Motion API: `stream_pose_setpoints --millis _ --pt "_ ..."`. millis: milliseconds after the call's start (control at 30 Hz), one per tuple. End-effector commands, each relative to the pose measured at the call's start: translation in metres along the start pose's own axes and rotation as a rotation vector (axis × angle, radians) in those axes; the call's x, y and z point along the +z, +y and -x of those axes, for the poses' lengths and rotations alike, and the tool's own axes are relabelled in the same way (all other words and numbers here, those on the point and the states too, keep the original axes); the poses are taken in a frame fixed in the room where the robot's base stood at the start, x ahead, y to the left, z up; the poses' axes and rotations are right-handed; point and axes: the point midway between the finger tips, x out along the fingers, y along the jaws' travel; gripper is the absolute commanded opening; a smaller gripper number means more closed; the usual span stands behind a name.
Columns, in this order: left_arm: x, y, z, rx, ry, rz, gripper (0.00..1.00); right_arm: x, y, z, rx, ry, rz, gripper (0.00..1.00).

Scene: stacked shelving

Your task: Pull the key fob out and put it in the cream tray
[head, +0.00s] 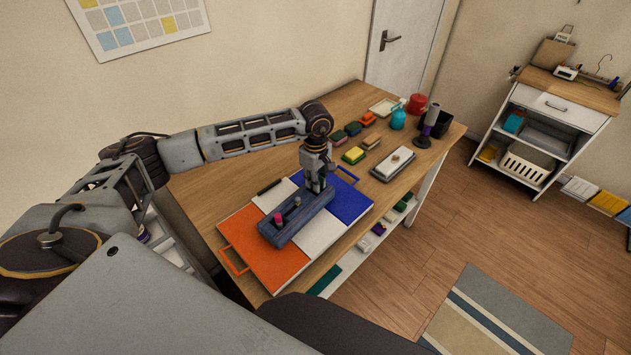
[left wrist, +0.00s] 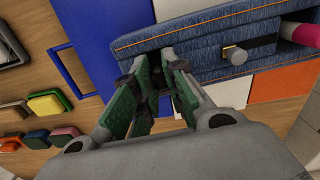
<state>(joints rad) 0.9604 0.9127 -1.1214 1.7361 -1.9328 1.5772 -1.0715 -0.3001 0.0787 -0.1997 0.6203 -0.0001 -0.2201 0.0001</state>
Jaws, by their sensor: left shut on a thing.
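A blue denim-textured holder (head: 291,225) lies across the coloured panels on the table. A pink-topped item (head: 278,218) and a small tan knob (head: 297,202) stick out of it; the pink item (left wrist: 303,34) and the brass-coloured knob (left wrist: 236,55) also show in the left wrist view. My left gripper (head: 318,188) points down at the holder's far end. In the left wrist view its green-padded fingers (left wrist: 152,75) are closed at the holder's end, on what seems to be the key fob, mostly hidden between them. A cream tray (head: 382,106) lies at the table's back.
Orange (head: 262,254), white and blue (head: 350,202) panels lie under the holder. Several coloured sponge-like blocks (head: 353,155) and a grey tray (head: 380,174) with a pale item lie beyond. A teal bottle (head: 398,119), red container (head: 417,104) and dark upright tool (head: 428,125) stand near the cream tray.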

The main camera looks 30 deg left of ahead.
Motion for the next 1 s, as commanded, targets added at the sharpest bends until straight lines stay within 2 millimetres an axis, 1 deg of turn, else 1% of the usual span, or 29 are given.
stream_pose_setpoints --millis 333,1000 --pt "-0.0001 0.0001 0.0036 0.000 0.000 0.000 0.00 0.0006 0.0034 0.0008 0.003 -0.001 0.002 0.40" --pt "0.0000 0.0001 0.0078 0.001 0.000 0.000 0.00 0.0001 0.0013 0.0015 0.001 0.000 0.001 0.40"
